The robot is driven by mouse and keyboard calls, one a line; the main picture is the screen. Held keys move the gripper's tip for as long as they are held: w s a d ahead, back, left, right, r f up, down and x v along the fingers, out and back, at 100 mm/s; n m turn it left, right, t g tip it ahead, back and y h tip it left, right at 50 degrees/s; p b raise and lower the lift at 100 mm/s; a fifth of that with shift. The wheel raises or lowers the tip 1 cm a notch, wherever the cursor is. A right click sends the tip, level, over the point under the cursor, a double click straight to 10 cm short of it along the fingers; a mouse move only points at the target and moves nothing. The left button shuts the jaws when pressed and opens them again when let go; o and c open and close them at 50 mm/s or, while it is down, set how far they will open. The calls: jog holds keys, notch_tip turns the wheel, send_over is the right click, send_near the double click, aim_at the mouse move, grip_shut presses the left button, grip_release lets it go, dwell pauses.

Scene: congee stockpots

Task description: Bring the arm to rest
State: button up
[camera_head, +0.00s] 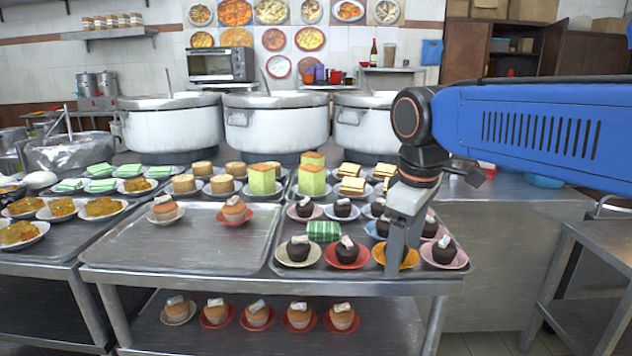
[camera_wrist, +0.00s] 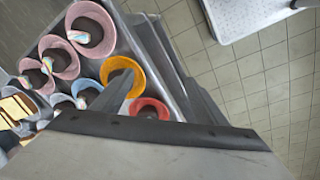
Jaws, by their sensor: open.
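My gripper (camera_head: 405,258) hangs from the blue arm at the right of the head view, fingers pointing down over the front right corner of the right tray (camera_head: 452,268). It is open, with nothing seen between its fingers. An orange saucer (camera_head: 411,261) lies just behind and below the fingers, which partly hide it and whatever it holds. It also shows in the wrist view (camera_wrist: 123,64), beside a finger. A red saucer (camera_wrist: 163,112) is partly covered by the gripper there.
Dark cupcakes on pink, red and cream saucers crowd the right tray; a pink saucer (camera_head: 458,261) stands close to the gripper. The left tray (camera_head: 150,250) is mostly bare. Large stockpots (camera_head: 275,122) stand behind. Open floor and a side table (camera_head: 600,236) lie to the right.

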jog(key=s+d+f+m+t, duration=0.3)
jog(key=s+d+f+m, duration=0.7)
jog(key=s+d+f, duration=0.2)
notch_tip(320, 180, down, 4)
jog(key=shift+s+d+r, duration=0.15)
jog(key=shift+s+d, duration=0.05)
jog(key=shift+s, duration=0.85)
